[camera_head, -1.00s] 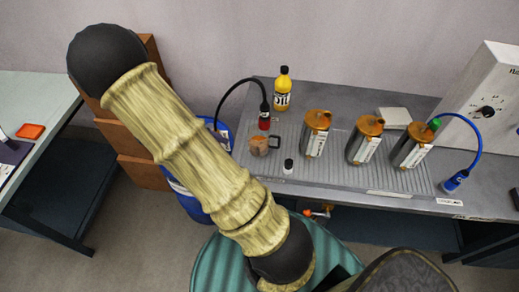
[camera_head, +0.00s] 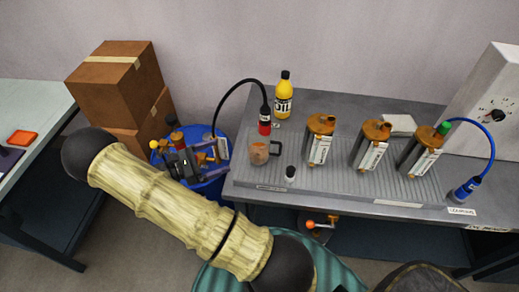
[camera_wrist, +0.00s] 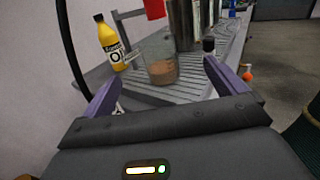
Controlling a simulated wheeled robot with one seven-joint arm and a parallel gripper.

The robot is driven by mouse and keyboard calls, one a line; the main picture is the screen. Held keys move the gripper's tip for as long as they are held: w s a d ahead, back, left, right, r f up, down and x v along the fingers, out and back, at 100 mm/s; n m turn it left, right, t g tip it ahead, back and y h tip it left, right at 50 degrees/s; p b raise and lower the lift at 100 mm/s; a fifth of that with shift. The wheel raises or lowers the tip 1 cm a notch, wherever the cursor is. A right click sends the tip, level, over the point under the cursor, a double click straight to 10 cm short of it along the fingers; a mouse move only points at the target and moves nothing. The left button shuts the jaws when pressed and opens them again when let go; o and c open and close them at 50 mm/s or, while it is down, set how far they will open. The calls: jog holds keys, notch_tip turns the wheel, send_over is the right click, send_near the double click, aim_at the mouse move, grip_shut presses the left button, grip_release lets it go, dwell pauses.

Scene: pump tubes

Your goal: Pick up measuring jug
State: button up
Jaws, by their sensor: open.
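The measuring jug (camera_head: 259,153) is a small clear cup with a dark handle and brownish contents. It stands upright at the left end of the grey ribbed bench, its handle to the right in the head view. In the wrist view the jug (camera_wrist: 160,66) stands ahead, beyond and between the purple fingers. My gripper (camera_wrist: 165,88) is open, with nothing between its fingers. The jug is apart from the fingers.
A yellow oil bottle (camera_head: 283,96) and a red-ended black hose (camera_head: 264,122) are behind the jug. A small black-capped vial (camera_head: 290,173) stands to its right, then three metal canisters (camera_head: 319,140). A blue bin (camera_head: 212,187) and cardboard boxes (camera_head: 115,85) are left of the bench.

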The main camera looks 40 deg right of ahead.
aim_at(248, 145)
jog(key=p+x, duration=0.2)
jog(key=x, duration=0.8)
jog(key=shift+d, duration=0.15)
jog(key=shift+s+d, duration=0.15)
jog(key=shift+d, duration=0.35)
jog(key=shift+w+f+p+x, duration=0.1)
jog(key=shift+p+x, duration=0.15)
jog(key=shift+x, duration=0.65)
jog(key=shift+w+f+p+x, duration=0.15)
jog(key=shift+p+x, duration=0.05)
jog(key=shift+x, duration=0.65)
jog(key=shift+w+f+p+x, duration=0.1)
jog(key=shift+p+x, duration=0.15)
jog(key=shift+x, duration=0.65)
jog(key=c, duration=1.2)
